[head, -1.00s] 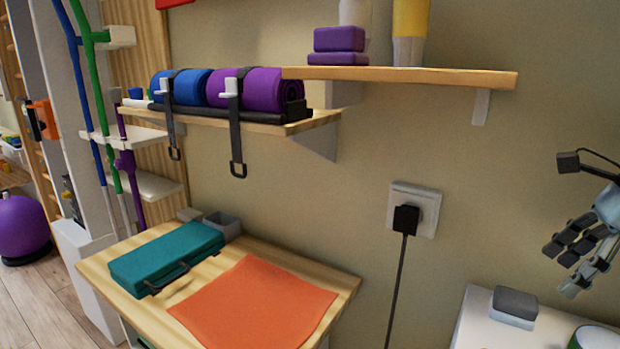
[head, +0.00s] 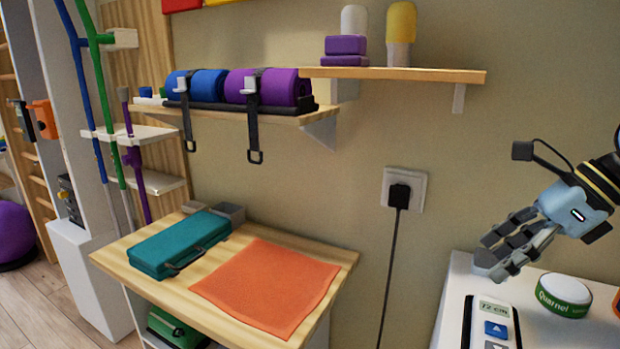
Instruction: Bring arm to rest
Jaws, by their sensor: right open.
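My right gripper (head: 504,258) shows in the head view at the right, its arm coming in from the right edge. Its dark jointed fingers are open and point down to the left, with nothing seen between them. In the picture they overlap a grey block (head: 488,258) on the white surface (head: 455,290); I cannot tell whether they touch it. My left gripper is not in view.
A white-and-green roll (head: 564,295) and a keypad with a display (head: 492,325) are on the white surface. The wooden table (head: 235,245) holds a teal case (head: 180,243) and an orange cloth (head: 265,288). A shelf (head: 400,74) juts from the wall above.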

